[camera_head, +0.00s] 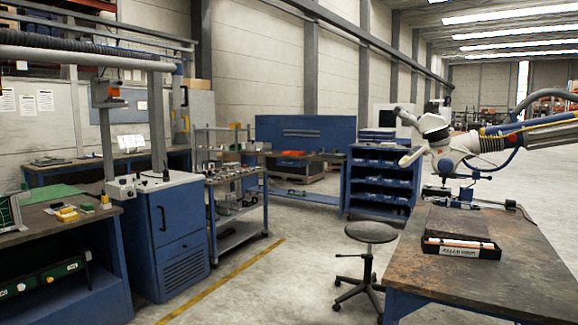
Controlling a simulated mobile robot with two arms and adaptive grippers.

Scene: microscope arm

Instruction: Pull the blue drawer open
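A blue cabinet (166,240) stands at the left of the centre, with a dark vertical handle (162,219) on its front face. Its front looks shut. A smaller blue unit (378,136) with drawer-like fronts sits above open blue shelving at the back, and it also looks closed. I cannot tell which of these is the blue drawer. Neither of my grippers shows in the head view.
A workbench (500,275) at the right bears a white jointed microscope arm (460,145) and a black tray (460,248). A black stool (371,233) stands beside it. Another bench (45,228) is at the left. The floor between (290,285) is clear.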

